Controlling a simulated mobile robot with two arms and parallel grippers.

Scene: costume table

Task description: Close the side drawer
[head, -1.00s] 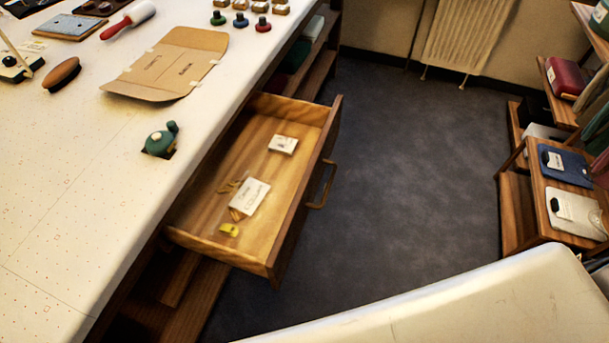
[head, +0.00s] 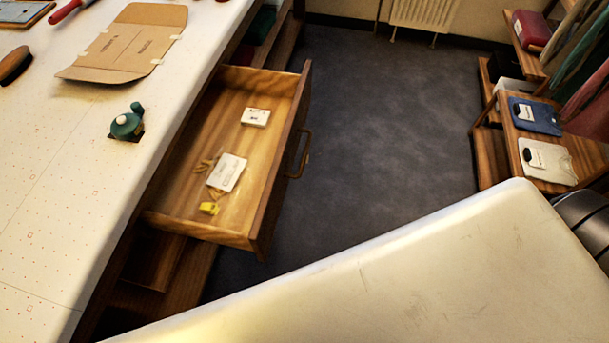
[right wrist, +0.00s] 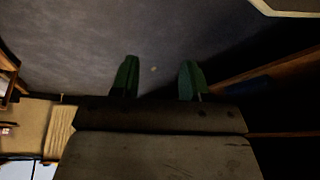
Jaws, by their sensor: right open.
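The side drawer (head: 237,237) is a wooden drawer pulled out from under the table's right side in the head view. Inside lie a small white box (head: 256,117), a white tag (head: 227,172) and a yellow item (head: 209,208). My right gripper (right wrist: 158,80) has two green fingers, apart and empty, with dark floor beyond them in the right wrist view. It is not visible in the head view, so its distance to the drawer is unclear. My left gripper is not in view.
The white table (head: 60,190) holds a brown cardboard folder (head: 125,45) and a green pincushion-like item (head: 127,122). Grey floor (head: 385,120) lies open right of the drawer. A wooden shelf (head: 492,140) with folded cloths stands at the right. My own pale body part covers the lower right.

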